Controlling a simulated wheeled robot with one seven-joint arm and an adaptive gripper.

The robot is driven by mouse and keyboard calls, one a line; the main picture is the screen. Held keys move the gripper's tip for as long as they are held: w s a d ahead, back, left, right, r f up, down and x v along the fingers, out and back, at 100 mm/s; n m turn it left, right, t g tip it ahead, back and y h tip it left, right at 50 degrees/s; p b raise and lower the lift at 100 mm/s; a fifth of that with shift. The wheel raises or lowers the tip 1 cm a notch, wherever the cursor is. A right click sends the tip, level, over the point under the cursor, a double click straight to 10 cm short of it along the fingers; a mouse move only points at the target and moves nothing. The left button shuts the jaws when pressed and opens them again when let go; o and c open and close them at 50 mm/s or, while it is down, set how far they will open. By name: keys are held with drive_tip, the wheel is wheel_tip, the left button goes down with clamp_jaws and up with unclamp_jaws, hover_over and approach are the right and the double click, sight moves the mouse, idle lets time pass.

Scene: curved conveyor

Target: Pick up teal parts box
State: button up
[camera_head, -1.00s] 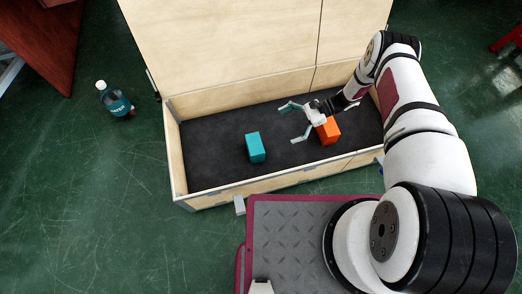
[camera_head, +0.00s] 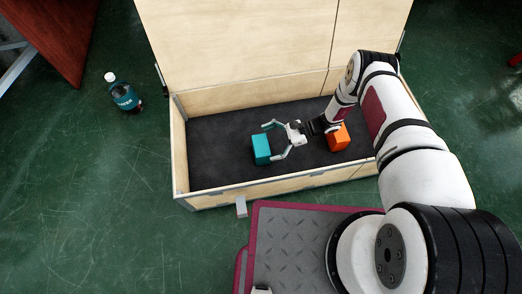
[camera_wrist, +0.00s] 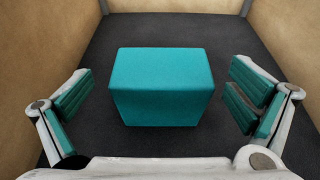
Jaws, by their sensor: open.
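The teal parts box (camera_head: 261,149) stands on the dark floor of a wooden crate in the head view. In the wrist view the teal box (camera_wrist: 160,85) is centred between my two fingers, with a gap of dark floor on each side. My gripper (camera_head: 273,141) is open and level with the box, reaching in from the right. Its fingertips lie at the box's right side in the head view, one behind and one in front. In the wrist view my gripper (camera_wrist: 157,103) has both teal finger pads apart from the box.
An orange box (camera_head: 338,138) stands in the crate beneath my forearm, to the right. The wooden crate (camera_head: 250,190) has low front walls and a tall raised panel (camera_head: 240,45) behind. A bottle (camera_head: 123,94) stands on the green floor at left. The crate's left part is clear.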

sight(263, 144)
drive_tip(key=b+x, duration=0.1)
drive_tip(key=x, duration=0.2)
drive_tip(key=shift+a+f, duration=0.1)
drive_tip(key=shift+a, duration=0.05)
drive_tip(key=c, duration=1.3)
drive_tip(key=shift+c, duration=0.2)
